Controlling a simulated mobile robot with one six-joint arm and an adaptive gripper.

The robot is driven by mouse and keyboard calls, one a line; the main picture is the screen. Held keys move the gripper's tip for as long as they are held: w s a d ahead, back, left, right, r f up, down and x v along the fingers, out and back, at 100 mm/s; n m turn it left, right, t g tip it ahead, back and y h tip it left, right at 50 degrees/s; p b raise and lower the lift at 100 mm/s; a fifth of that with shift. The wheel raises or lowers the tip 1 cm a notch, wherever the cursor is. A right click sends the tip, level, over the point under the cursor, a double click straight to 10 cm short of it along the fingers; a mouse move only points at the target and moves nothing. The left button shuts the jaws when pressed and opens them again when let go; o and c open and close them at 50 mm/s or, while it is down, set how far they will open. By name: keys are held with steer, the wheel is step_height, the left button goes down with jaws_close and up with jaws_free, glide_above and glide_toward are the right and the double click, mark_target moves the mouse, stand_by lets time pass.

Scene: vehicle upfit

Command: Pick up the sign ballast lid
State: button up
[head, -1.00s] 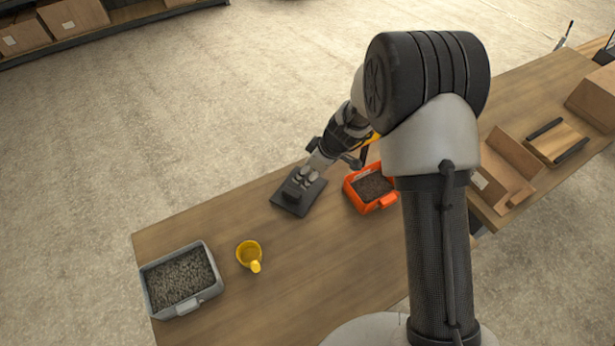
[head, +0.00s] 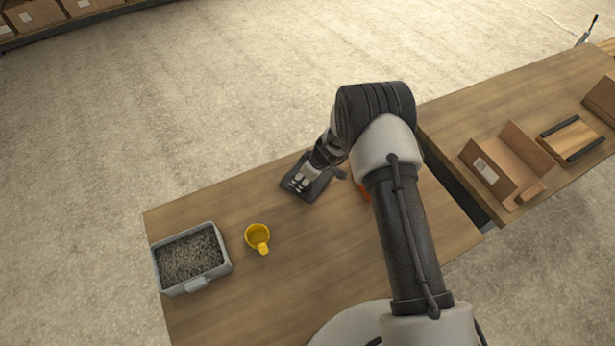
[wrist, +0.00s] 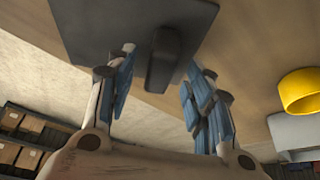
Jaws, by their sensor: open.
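The sign ballast lid is a dark grey flat plate (head: 314,191) with a raised block handle. It lies on the wooden table near the far edge. In the wrist view the lid (wrist: 105,22) fills the top, with its handle (wrist: 163,58) pointing toward my gripper. My gripper (head: 299,182) is over the lid in the head view. In the wrist view my gripper (wrist: 162,66) is open, with one blue-padded finger on each side of the handle. A gap shows between the handle and both fingers. My gripper hides part of the lid in the head view.
A yellow scoop (head: 257,237) and a grey bin of gravel (head: 195,284) stand at the left. An orange bin (head: 364,193) is mostly hidden behind my arm. An open cardboard box (head: 500,172) sits on the right table. The front middle of the table is clear.

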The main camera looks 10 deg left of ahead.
steer(key=shift+x, duration=1.15)
steer(key=shift+r, duration=0.1)
jaws_close()
